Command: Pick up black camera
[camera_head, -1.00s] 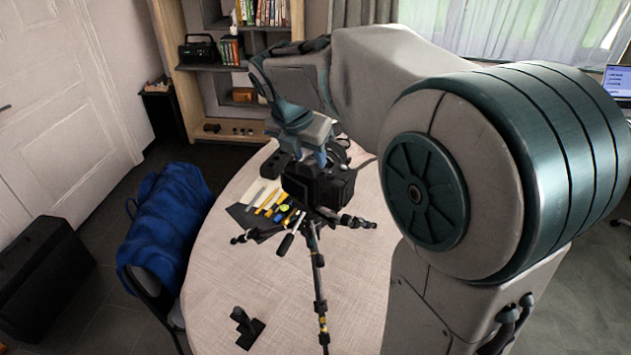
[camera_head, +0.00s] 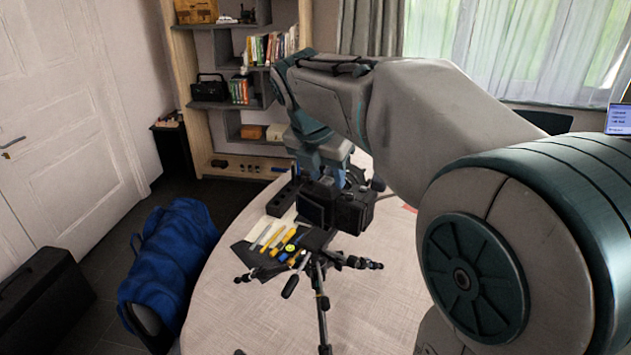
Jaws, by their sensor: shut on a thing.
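The black camera (camera_head: 352,212) is at the centre of the view, just above or beside the head of a black tripod (camera_head: 318,270) that stands on the table. My gripper (camera_head: 322,168) points down over the camera, its fingers shut on the camera's upper part. The fingertips are partly hidden behind the camera body. I cannot tell whether the camera is clear of the tripod.
The pale round table (camera_head: 225,315) has free room at the front. A tool roll with several yellow-handled tools (camera_head: 285,240) and a dark block (camera_head: 283,198) lie behind the tripod. A blue bag (camera_head: 168,255) rests at the left. A bookshelf (camera_head: 195,135) stands behind.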

